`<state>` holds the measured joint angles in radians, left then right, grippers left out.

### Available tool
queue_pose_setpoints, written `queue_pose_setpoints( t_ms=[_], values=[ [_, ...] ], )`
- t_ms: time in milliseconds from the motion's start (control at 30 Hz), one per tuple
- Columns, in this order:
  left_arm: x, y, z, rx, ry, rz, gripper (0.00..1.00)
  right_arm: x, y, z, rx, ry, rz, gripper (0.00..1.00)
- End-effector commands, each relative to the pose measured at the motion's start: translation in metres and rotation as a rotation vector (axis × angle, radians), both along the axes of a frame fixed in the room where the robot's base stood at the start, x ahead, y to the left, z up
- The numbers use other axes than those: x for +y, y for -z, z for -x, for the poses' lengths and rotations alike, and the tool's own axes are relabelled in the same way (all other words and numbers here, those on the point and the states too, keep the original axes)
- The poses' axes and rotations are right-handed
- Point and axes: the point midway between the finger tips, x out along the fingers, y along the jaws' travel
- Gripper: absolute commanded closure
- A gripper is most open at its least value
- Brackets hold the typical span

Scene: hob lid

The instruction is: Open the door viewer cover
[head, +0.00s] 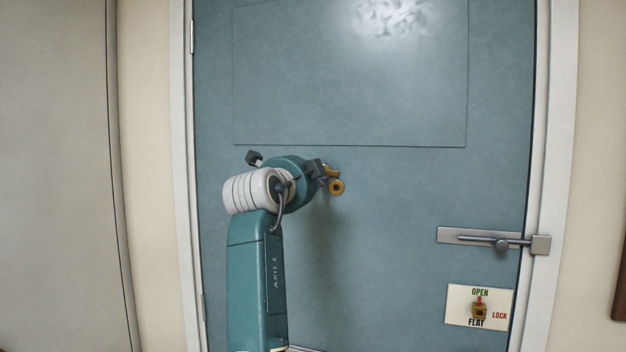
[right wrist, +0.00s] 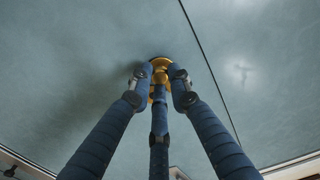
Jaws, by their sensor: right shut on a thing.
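The door viewer (head: 337,187) is a small round brass piece with a dark centre on the blue-green door. A second brass piece (head: 331,171), which looks like its cover, sits just above it, up against my right gripper (head: 320,170). In the right wrist view, the three blue fingers of my right gripper (right wrist: 161,78) close in on brass (right wrist: 160,63) at the door surface. The fingers partly hide the brass, so I cannot tell the cover's exact angle. My left gripper is not in view.
The blue-green door (head: 390,260) has a grey slide bolt (head: 485,238) at its right edge. Below the bolt is a white sign (head: 460,302) reading OPEN, LOCK and FLAT, with a small brass latch (head: 479,312). The door around the viewer is flat and clear.

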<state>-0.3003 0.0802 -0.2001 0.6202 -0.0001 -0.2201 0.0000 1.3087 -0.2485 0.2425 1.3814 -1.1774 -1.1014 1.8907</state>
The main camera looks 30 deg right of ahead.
Motion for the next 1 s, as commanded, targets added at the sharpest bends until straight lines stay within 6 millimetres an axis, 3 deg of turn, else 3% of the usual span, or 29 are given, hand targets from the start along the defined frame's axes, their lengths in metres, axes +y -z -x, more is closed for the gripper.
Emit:
queue_pose_setpoints(
  t_ms=[733, 767, 800, 833, 1000],
  values=[
    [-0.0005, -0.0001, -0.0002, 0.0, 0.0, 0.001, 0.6, -0.0021, -0.0003, 0.001, -0.058, 0.005, -0.058, 1.0],
    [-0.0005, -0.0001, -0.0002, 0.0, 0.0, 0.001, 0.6, -0.002, -0.0002, 0.0009, -0.058, 0.005, -0.058, 0.76],
    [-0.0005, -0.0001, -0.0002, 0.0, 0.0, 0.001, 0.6, -0.002, -0.0001, 0.0009, -0.058, 0.005, -0.058, 0.68],
    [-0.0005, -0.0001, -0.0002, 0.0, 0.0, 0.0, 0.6, -0.0019, -0.0002, 0.0009, -0.058, 0.005, -0.058, 0.64],
    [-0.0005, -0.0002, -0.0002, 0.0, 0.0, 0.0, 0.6, -0.0012, -0.0011, 0.0006, -0.06, 0.003, -0.056, 0.64]
  ],
)
